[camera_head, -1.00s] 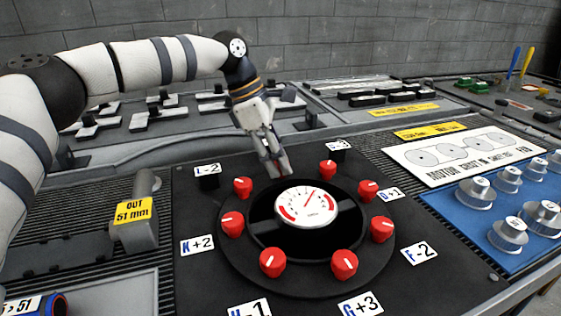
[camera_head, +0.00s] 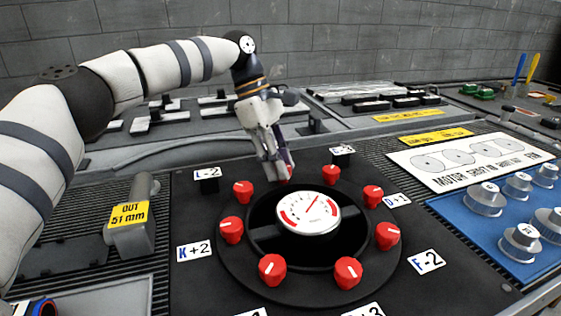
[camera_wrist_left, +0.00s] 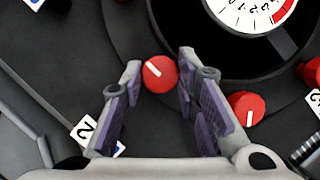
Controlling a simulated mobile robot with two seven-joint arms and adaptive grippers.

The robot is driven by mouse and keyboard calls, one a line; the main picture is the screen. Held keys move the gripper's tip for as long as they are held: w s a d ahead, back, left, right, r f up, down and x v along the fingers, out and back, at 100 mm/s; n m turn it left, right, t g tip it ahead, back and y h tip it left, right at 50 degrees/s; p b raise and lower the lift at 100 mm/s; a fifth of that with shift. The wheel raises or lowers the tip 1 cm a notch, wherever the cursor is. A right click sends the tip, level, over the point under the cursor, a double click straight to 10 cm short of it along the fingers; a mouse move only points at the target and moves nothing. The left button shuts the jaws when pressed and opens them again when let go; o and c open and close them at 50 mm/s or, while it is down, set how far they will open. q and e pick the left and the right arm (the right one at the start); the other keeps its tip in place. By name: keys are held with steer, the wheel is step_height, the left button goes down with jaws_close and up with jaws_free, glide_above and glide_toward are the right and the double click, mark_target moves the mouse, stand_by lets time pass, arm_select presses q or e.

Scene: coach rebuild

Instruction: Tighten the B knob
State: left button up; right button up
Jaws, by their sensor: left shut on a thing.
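A black ring of red knobs surrounds a round white gauge (camera_head: 308,212) with red bands; its needle points up and right. My left gripper (camera_head: 277,172) reaches down at the far side of the ring. In the left wrist view, a red knob (camera_wrist_left: 158,72) with a white line sits between the fingertips, and the gripper is shut on it. In the head view that knob is mostly hidden by the fingers. I cannot read a B label; a label (camera_wrist_left: 88,131) partly behind a finger shows a 2. My right gripper is not in view.
Neighbouring red knobs (camera_head: 243,190) and (camera_head: 330,174) stand close on either side. Tags L-2 (camera_head: 207,173), K+2 (camera_head: 194,250) and F-2 (camera_head: 426,261) lie around the ring. A grey lever (camera_head: 142,215) stands left. Silver knobs (camera_head: 485,198) stand on the blue panel at right.

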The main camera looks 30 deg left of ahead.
arm_select(q)
steer(key=shift+f, duration=0.15)
steer(key=o, duration=1.1)
steer(key=shift+o, duration=0.2)
steer(key=v, duration=1.2)
steer(key=shift+d, duration=0.1)
